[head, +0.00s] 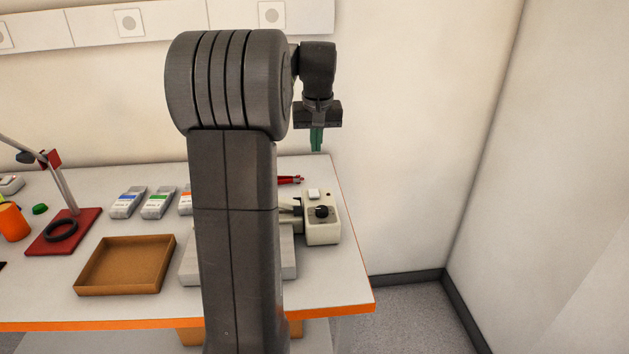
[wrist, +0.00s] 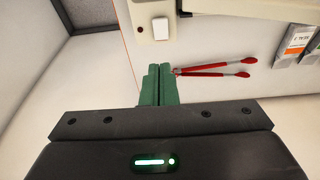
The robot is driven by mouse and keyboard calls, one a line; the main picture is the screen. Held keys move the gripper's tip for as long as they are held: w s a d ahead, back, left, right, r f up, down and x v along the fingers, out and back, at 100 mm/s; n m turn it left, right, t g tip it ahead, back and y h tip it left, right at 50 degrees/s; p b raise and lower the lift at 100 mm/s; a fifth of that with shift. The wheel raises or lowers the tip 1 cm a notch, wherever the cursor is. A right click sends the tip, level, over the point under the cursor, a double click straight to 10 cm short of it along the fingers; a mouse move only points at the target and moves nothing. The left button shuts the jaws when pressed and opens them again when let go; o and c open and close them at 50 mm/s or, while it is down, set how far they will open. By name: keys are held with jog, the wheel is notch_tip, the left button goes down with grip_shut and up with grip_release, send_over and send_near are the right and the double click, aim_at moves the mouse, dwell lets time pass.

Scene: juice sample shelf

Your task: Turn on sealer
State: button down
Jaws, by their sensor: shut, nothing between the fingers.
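The sealer (head: 322,227) is a cream box with a black knob and a white switch (head: 314,194) on top, at the right end of the table. My arm hides part of its left side. In the wrist view, the sealer's edge (wrist: 142,15) shows at the top with the white rocker switch (wrist: 160,28) on it. A small dark spot sits beside the switch; I cannot tell whether it is lit. My gripper (head: 317,148) is above the sealer, apart from it, pointing down. Its green fingers (wrist: 158,72) are shut together and empty.
Red-handled tongs (wrist: 215,68) lie behind the sealer. A brown tray (head: 125,265) and a red-based stand (head: 64,232) are further left. A wall rises behind the table; its right side is open floor.

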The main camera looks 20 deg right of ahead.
jog(key=shift+s, duration=0.1)
jog(key=p, duration=0.1)
send_over(315, 194)
jog(key=f, duration=1.2)
jog(key=shift+s+a+f, duration=0.1)
jog(key=shift+s+a, duration=0.05)
jog(key=shift+s, duration=0.15)
jog(key=shift+s+f, duration=0.1)
jog(key=shift+f, duration=0.65)
